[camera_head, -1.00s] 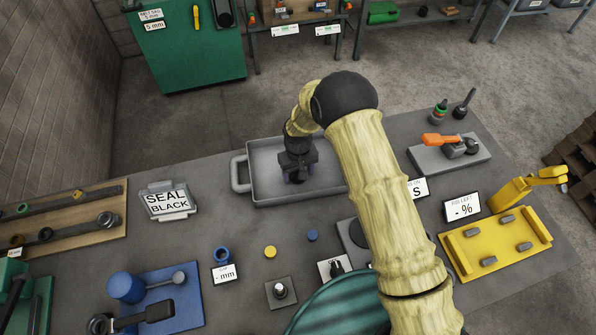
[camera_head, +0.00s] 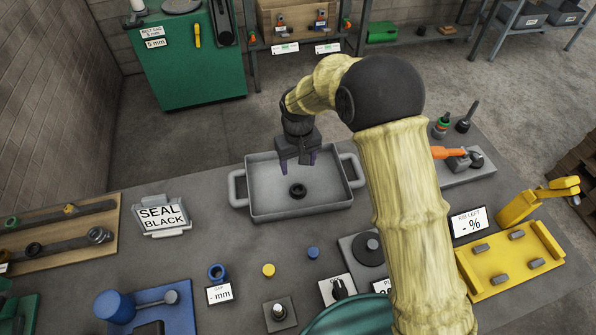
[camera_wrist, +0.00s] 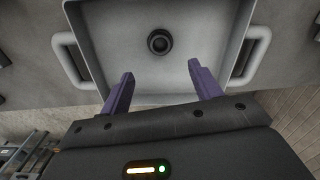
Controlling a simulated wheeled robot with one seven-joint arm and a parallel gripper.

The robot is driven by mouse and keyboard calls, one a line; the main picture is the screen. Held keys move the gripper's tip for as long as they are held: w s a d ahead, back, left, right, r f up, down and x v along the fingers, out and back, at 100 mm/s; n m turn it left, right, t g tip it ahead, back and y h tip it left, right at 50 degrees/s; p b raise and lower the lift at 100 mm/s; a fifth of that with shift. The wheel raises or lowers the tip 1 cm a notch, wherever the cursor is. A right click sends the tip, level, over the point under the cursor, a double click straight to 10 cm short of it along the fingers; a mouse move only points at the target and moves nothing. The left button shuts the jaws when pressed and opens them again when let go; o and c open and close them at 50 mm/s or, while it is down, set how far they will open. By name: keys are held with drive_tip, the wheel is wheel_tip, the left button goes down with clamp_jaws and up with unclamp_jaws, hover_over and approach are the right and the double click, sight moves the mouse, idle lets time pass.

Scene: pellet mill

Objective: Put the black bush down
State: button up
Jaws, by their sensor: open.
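The black bush (camera_head: 298,190) is a small dark ring lying on the floor of the grey tray (camera_head: 240,205). In the wrist view the bush (camera_wrist: 160,41) sits near the middle of the tray (camera_wrist: 95,60), with nothing touching it. My gripper (camera_head: 298,165) is above the tray, behind and over the bush, apart from it. In the wrist view its two purple fingers (camera_wrist: 161,85) are spread wide with nothing between them.
A yellow fixture (camera_head: 510,262) stands at the right. The tray floor around the bush is clear.

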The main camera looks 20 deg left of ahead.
drive_tip(key=shift+r, duration=0.1)
idle(0.7)
drive_tip(key=w+d+r+m+t, duration=0.15)
drive_tip(key=d+r, duration=0.25)
drive_tip(key=d, duration=0.6)
drive_tip(key=d+r+m, duration=0.3)
drive_tip(key=d+r, duration=0.1)
drive_tip(key=d, duration=0.6)
drive_tip(key=s+d+r+m, duration=0.1)
drive_tip(key=s+d+m, duration=0.1)
drive_tip(key=s+d, duration=0.4)
drive_tip(key=s+d+r+m+t, duration=0.1)
drive_tip(key=s+d, duration=0.4)
drive_tip(key=d, duration=0.7)
drive_tip(key=shift+s+r+m, duration=0.4)
drive_tip(key=shift+r+m, duration=0.15)
drive_tip(key=shift+m, duration=0.4)
